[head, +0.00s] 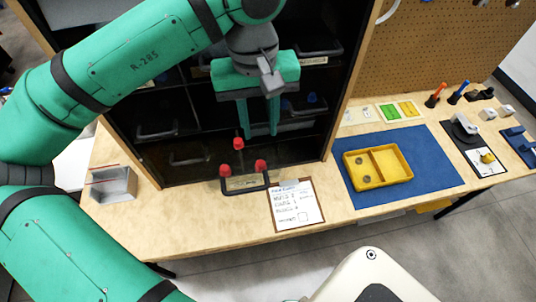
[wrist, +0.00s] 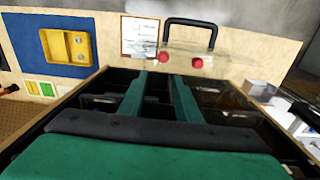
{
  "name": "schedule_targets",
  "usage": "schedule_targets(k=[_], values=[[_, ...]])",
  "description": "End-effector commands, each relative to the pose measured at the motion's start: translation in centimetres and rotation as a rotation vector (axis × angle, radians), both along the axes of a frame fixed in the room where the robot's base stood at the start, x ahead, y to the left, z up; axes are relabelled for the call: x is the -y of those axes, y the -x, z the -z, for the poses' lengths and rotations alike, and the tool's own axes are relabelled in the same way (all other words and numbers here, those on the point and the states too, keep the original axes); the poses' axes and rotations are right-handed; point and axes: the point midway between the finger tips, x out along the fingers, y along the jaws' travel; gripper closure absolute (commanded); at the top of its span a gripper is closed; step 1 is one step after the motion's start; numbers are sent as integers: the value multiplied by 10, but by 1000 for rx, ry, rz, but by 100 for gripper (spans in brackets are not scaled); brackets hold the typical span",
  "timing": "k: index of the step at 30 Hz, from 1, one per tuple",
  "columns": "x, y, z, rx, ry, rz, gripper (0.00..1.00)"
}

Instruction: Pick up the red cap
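Several red caps show in the head view near the front of the dark shelf unit: one at the left (head: 225,170), one at the right (head: 260,165) and one farther back (head: 238,143). Two red caps also show in the wrist view, one at the left (wrist: 163,58) and one at the right (wrist: 197,63); the third cannot be made out there. They sit just behind a black handle (head: 246,187), seemingly in a clear drawer. My gripper (head: 260,136) is open and empty, pointing down above and behind the caps. Its two fingers (wrist: 162,75) are apart.
The dark shelf unit (head: 172,157) with handled bins stands close behind my gripper. A clipboard (head: 295,204) lies right of the handle. A yellow tray (head: 378,167) sits on a blue mat (head: 435,177). A metal box (head: 115,187) stands at the left.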

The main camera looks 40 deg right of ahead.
Motion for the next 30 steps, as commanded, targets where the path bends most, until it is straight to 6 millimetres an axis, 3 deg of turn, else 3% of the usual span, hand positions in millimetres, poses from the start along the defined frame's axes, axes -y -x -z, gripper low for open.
schedule_targets(k=[3,9,17,30], values=[[-10,-2,14,-1,-40,-24,70],[-10,-2,44,-1,-37,-24,70],[-10,-1,62,0,-36,-21,70],[-10,5,110,0,-34,-21,70]])
